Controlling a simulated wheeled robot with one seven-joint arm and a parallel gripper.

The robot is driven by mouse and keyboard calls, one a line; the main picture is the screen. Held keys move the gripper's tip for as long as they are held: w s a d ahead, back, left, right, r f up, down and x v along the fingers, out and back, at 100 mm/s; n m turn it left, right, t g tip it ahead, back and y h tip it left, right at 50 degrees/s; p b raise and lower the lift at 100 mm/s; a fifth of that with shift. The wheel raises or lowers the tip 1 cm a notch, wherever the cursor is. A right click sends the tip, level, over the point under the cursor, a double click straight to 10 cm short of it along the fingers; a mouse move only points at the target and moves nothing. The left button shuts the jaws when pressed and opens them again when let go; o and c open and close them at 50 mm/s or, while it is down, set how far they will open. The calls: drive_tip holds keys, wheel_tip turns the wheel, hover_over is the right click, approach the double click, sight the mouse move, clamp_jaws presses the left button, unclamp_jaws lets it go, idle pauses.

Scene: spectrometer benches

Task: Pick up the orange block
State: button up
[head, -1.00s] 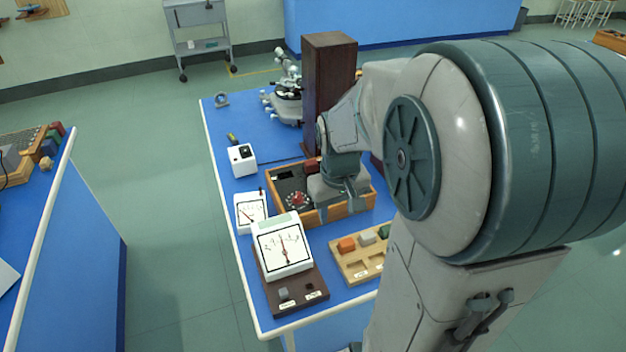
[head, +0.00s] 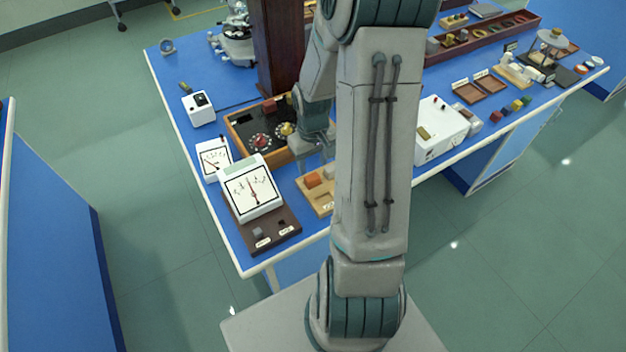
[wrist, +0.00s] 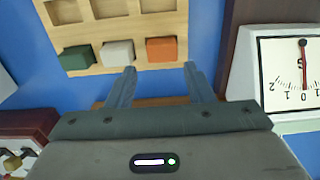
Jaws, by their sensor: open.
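The orange block (wrist: 161,50) sits in the wooden tray (wrist: 125,29), at the end of a row beside a white block (wrist: 118,53) and a green block (wrist: 78,56). In the head view the orange block (head: 312,180) shows near the left end of the tray (head: 312,200), partly behind my arm. My gripper (wrist: 160,72) is open and empty in the wrist view. Its two fingers point toward the tray, and the orange block appears between and beyond the fingertips, towards the right one. The gripper (head: 322,158) also shows in the head view, above the bench near the tray.
A meter (head: 252,190) on a dark base stands left of the tray. A wooden-framed box with dials (head: 237,123) lies behind it, and a tall dark column (head: 277,50) rises further back. A white box (head: 440,130) stands to the right. Bare blue bench lies between.

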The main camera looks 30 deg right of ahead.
sight(312, 177)
drive_tip(key=shift+s+a+f+p, duration=0.1)
drive_tip(key=shift+f+p, duration=0.15)
drive_tip(key=shift+f, duration=1.15)
drive_tip(key=shift+s+a+f+p, duration=0.1)
drive_tip(key=shift+f+p, duration=0.1)
drive_tip(key=shift+f, duration=1.15)
drive_tip(key=c, duration=0.8)
